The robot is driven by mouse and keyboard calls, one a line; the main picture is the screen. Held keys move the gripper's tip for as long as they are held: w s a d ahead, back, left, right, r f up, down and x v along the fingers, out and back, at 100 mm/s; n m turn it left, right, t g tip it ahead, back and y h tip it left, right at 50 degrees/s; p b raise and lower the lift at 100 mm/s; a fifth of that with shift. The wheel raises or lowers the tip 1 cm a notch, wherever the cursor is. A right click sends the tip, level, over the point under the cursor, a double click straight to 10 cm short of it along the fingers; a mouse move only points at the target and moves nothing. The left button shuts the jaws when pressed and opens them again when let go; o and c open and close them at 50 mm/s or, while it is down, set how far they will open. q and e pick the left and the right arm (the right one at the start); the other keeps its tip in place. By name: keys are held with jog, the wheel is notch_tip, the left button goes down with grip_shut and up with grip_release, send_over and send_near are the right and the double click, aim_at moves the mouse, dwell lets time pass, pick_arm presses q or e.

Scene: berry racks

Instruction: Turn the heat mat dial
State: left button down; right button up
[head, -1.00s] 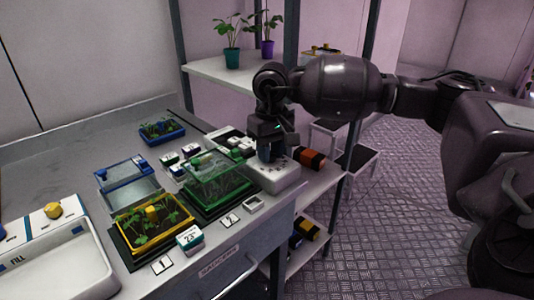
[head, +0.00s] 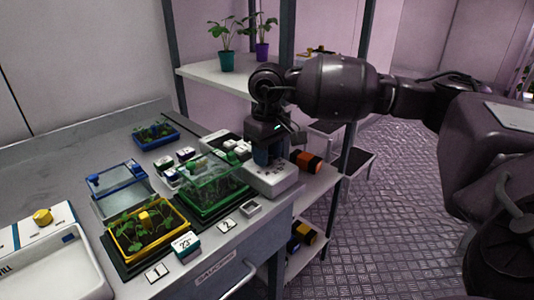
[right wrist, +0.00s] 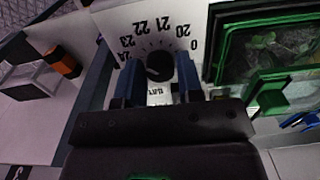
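The heat mat dial (right wrist: 159,67) is a round black knob on a white control box with numbers from 20 to 24 printed around it. The white box (head: 284,184) stands at the right end of the bench in the head view, where my gripper hides the dial. My right gripper (head: 264,164) points down over this box. In the right wrist view its blue fingers (right wrist: 157,78) are apart, one on each side of the dial. I cannot tell whether they touch it. My left gripper is not in view.
A green-lidded tray (head: 207,183) stands close beside the box. An orange-black object (head: 308,162) lies on a shelf to the right.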

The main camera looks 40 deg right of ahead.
jog(key=o, duration=0.3)
jog(key=shift+r, duration=0.1)
notch_tip(320, 180, up, 11)
jog(key=shift+d+f+p, duration=0.1)
jog(key=shift+f+p, duration=0.05)
jog(key=shift+p, duration=0.5)
dwell(0.4)
